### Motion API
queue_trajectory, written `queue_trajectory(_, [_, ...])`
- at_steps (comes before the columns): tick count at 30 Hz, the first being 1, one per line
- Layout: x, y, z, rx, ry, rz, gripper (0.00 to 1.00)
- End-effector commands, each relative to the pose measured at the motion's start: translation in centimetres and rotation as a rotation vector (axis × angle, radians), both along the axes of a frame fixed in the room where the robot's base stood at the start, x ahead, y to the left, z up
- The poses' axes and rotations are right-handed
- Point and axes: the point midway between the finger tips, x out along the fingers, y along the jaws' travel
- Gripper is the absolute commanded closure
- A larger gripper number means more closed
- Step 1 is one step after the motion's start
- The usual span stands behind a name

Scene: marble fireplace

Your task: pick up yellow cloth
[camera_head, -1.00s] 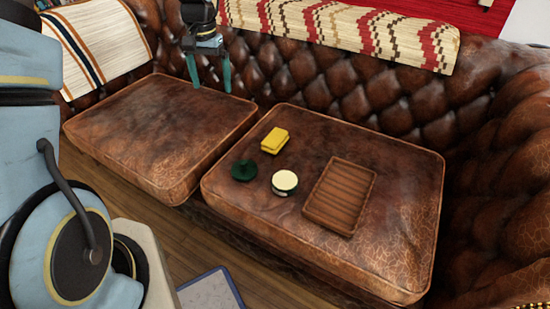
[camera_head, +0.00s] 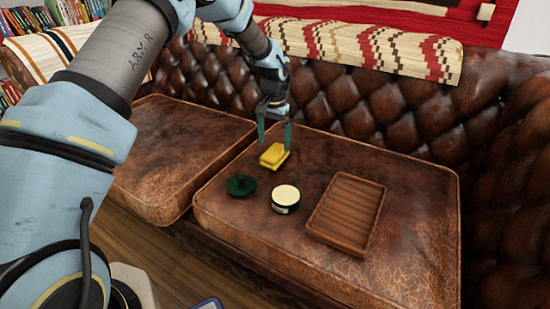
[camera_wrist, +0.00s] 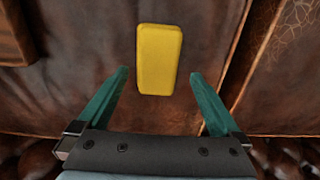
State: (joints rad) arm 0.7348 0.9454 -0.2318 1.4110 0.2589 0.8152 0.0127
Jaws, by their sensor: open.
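The yellow cloth (camera_head: 274,156) is a small folded block lying on the right leather seat cushion (camera_head: 410,270). In the wrist view the yellow cloth (camera_wrist: 159,59) lies just ahead of the fingertips, roughly centred between them. My gripper (camera_head: 274,141) is open and empty, its teal fingers pointing down just above the cloth. In the wrist view my gripper (camera_wrist: 158,72) shows both fingers spread wider than the cloth, and neither touches it.
A dark green round object (camera_head: 241,186) and a round tin with a cream top (camera_head: 285,198) stand in front of the cloth. A ribbed brown wooden tray (camera_head: 346,213) lies to their right. The tufted sofa back (camera_head: 375,105) rises behind. The left cushion (camera_head: 180,150) is bare.

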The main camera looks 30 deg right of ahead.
Motion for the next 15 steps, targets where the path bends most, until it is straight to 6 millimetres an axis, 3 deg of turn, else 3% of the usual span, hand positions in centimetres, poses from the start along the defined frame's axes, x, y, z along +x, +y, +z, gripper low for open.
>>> queue_trajectory(10, [-0.4, -0.1, -4.4, 0.001, 0.002, 0.001, 0.0])
queue_trajectory(15, [-0.4, -0.1, -5.0, 0.0, 0.0, 0.0, 0.0])
